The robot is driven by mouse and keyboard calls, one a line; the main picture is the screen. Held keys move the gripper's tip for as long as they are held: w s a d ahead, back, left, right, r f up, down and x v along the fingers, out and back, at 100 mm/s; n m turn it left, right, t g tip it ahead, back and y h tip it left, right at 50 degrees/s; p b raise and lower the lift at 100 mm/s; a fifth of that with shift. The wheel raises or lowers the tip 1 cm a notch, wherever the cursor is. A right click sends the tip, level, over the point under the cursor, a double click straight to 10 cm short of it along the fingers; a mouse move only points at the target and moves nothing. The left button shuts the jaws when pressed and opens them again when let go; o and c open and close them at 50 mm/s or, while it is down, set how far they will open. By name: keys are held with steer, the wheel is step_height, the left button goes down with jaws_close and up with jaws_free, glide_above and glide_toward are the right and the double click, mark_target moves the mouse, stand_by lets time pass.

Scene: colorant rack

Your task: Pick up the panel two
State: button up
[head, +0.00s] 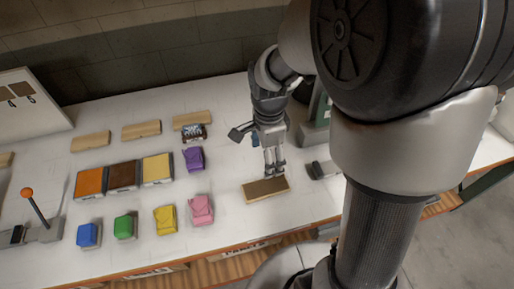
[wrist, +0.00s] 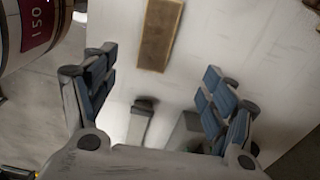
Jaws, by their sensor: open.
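A flat brown wooden panel with a lighter rim (head: 266,190) lies on the white table near its front edge. It also shows in the wrist view (wrist: 160,35) at the top centre, beyond the fingertips. I see no number on it, so I cannot tell whether it is panel two. My gripper (head: 273,170) points down just behind and above this panel in the head view. In the wrist view my gripper (wrist: 158,72) has its fingers wide apart with nothing between them.
Blue (head: 88,235), green (head: 125,226), yellow (head: 165,219), pink (head: 201,210) and purple (head: 194,159) blocks lie nearby. A grey-black item (head: 322,170) is close right of the wooden panel.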

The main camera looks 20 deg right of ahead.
steer(key=b, duration=0.3)
glide_above(266, 187)
steer(key=f, duration=1)
steer(key=shift+w+a+f, duration=0.1)
steer(key=shift+w+f, duration=0.1)
steer(key=shift+w, duration=0.05)
steer(key=f+b, duration=0.2)
steer(key=f, duration=0.3)
steer(key=shift+s+f, duration=0.15)
steer(key=shift+s, duration=0.05)
steer(key=shift+c, duration=0.4)
steer(key=c, duration=1.1)
